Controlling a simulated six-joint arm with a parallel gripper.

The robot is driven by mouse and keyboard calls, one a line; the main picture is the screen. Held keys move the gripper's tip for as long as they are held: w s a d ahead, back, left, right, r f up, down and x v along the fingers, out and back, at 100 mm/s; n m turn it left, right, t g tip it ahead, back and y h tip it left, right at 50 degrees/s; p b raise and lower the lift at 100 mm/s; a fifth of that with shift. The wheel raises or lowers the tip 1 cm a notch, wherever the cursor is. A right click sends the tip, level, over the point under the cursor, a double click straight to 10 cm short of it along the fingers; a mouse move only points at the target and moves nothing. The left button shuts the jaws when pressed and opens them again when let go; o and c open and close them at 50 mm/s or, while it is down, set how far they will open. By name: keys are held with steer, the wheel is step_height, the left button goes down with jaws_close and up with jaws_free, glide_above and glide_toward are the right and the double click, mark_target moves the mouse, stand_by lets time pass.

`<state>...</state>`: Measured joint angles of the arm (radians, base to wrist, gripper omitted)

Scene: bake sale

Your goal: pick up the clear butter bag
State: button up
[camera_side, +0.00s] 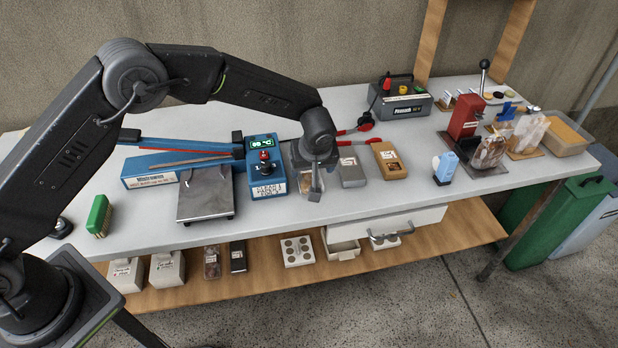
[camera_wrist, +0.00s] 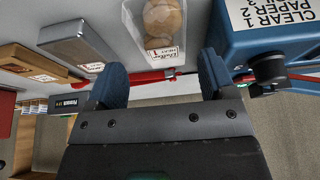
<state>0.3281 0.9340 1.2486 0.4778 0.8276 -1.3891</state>
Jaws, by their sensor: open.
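The clear butter bag (camera_wrist: 160,28) lies on the table in the wrist view, with round brown biscuits inside and a white label at its near end. Its far end is cut off by the picture's top edge. In the side view the bag (camera_side: 301,180) is mostly hidden behind my gripper (camera_side: 316,188). In the wrist view my gripper (camera_wrist: 160,78) is open and empty, its two blue-grey fingers wide apart. The bag shows beyond the gap between them, and I see no finger touching it.
Red-handled tools (camera_side: 355,130) lie behind. The table's front (camera_side: 400,198) is clear.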

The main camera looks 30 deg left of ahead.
mark_target(310, 176)
steer(key=shift+x, duration=2.65)
steer(key=shift+s, duration=0.15)
steer(key=c, duration=0.5)
steer(key=shift+o, duration=0.2)
